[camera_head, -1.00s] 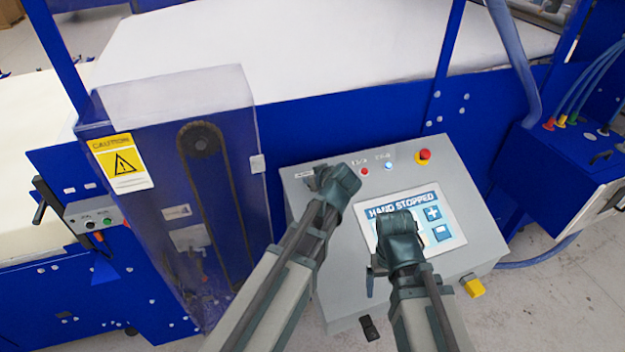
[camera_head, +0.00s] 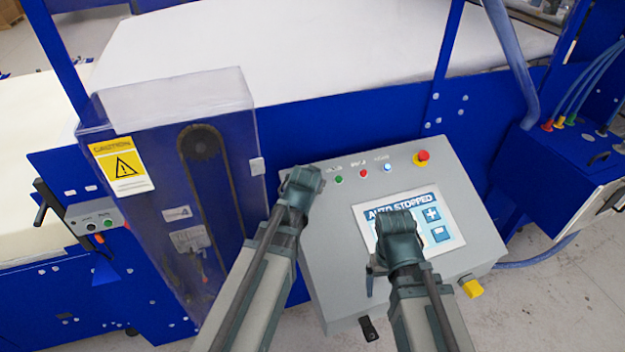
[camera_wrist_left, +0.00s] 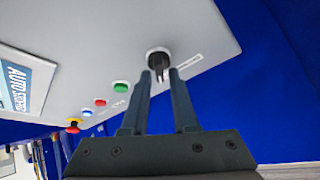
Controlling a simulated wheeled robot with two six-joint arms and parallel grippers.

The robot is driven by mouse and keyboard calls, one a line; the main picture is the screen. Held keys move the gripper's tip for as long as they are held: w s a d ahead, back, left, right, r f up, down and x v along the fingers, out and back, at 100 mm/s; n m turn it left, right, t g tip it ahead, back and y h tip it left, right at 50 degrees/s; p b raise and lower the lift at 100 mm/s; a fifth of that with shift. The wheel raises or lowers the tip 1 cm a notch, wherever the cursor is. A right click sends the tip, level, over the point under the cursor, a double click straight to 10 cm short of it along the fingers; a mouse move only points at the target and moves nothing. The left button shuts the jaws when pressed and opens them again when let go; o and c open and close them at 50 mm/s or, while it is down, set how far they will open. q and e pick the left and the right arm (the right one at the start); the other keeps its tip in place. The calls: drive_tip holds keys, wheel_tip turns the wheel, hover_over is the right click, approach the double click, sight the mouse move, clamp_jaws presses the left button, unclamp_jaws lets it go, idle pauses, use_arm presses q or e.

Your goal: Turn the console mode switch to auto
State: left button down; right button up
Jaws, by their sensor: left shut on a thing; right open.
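The grey console (camera_head: 330,245) stands in front of the blue machine. Its screen (camera_head: 374,218) reads AUTO STOPPED, partly covered by my right gripper. The black mode switch (camera_wrist_left: 159,56) shows in the left wrist view at the console's edge, between my left fingertips. My left gripper (camera_head: 301,178) is shut on it at the console's upper left corner, hiding the switch in the head view. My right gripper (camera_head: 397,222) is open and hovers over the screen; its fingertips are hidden.
Green (camera_head: 339,180), red (camera_head: 363,173) and blue (camera_head: 388,167) buttons and a red mushroom button (camera_head: 422,157) line the console's top. A clear guard (camera_head: 180,215) over a belt stands close left of my left gripper. A yellow part (camera_head: 473,288) sits at the console's lower right.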

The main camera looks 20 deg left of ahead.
use_arm(q)
drive_tip(key=shift+s+f+m+h, duration=0.15)
drive_tip(key=shift+m+h, duration=0.25)
drive_tip(key=shift+m, duration=0.2)
drive_tip(key=c, duration=0.9)
unclamp_jaws()
use_arm(e)
drive_tip(key=shift+r, duration=0.1)
